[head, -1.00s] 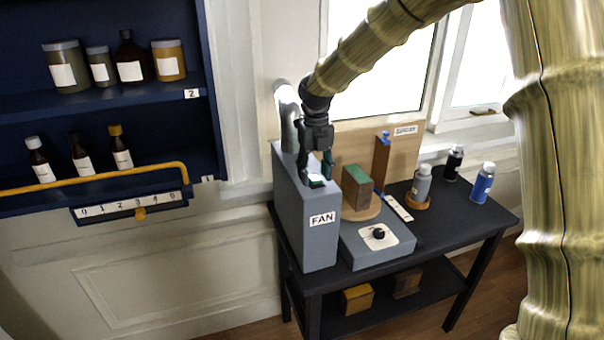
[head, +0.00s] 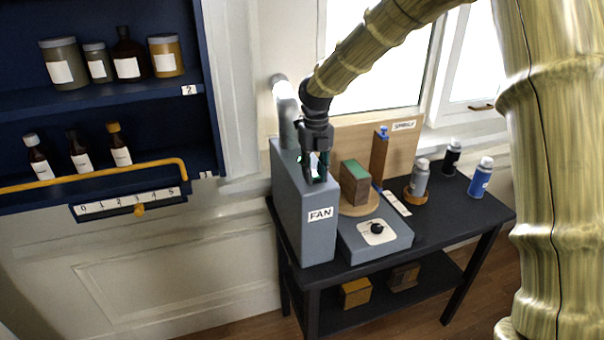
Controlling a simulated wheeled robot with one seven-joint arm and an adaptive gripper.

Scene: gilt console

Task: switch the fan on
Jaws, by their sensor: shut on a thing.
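The fan (head: 305,215) is a tall grey box with a FAN label, standing at the left end of the black table. A pipe (head: 286,110) rises behind it. My gripper (head: 313,176) points down at the top of the fan box. Its dark fingers are shut on the fan's switch. The switch is small and mostly hidden by the fingers, so its position cannot be told.
On the black table (head: 440,222) stand a grey box with a black knob (head: 376,229), a green-topped wooden block (head: 355,183) and several spray cans (head: 481,178). A blue shelf (head: 165,98) with bottles is on the left wall.

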